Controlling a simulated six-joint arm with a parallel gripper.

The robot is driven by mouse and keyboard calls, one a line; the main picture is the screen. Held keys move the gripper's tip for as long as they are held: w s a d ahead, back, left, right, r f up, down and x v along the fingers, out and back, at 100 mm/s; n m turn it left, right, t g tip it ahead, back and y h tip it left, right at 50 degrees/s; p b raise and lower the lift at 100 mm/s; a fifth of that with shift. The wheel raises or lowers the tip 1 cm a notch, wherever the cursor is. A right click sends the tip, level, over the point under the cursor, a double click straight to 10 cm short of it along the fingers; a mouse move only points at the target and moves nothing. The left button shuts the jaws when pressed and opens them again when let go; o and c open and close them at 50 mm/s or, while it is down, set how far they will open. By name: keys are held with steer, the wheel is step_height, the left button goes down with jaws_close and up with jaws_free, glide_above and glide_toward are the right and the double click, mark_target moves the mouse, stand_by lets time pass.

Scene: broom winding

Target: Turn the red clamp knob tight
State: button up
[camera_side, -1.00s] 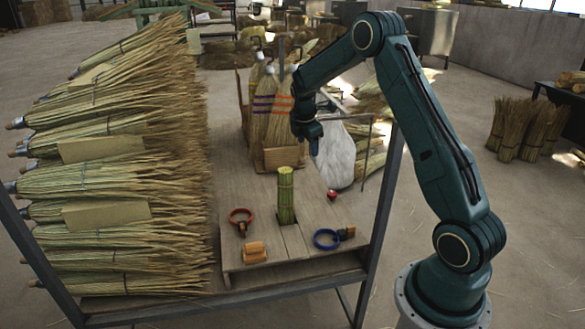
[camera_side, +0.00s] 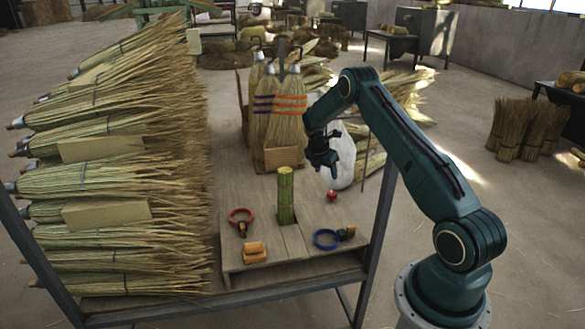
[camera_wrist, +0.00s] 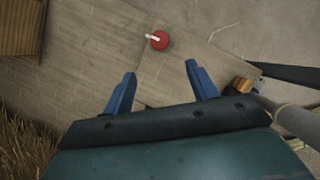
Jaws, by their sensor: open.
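The red clamp knob (camera_side: 332,196) is a small round red piece on the board, right of the green bundle. In the wrist view the knob (camera_wrist: 159,40) shows a short white bar at its left side, and it lies ahead of the fingertips, roughly between their lines. My gripper (camera_side: 329,172) hangs above the knob, apart from it. In the wrist view my gripper's two blue fingers (camera_wrist: 161,70) are spread with nothing between them but the board behind.
An upright green bundle (camera_side: 286,195) stands left of the knob. A red ring clamp (camera_side: 240,216), a blue ring clamp (camera_side: 327,239) and an orange block (camera_side: 254,252) lie nearer the front. Brooms (camera_side: 287,115) stand in a wooden box behind. Broom heads (camera_side: 110,200) fill the left.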

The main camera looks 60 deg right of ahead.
mark_target(332, 193)
steer(key=shift+x, duration=6.7)
steer(key=shift+f, duration=0.1)
steer(key=c, duration=1)
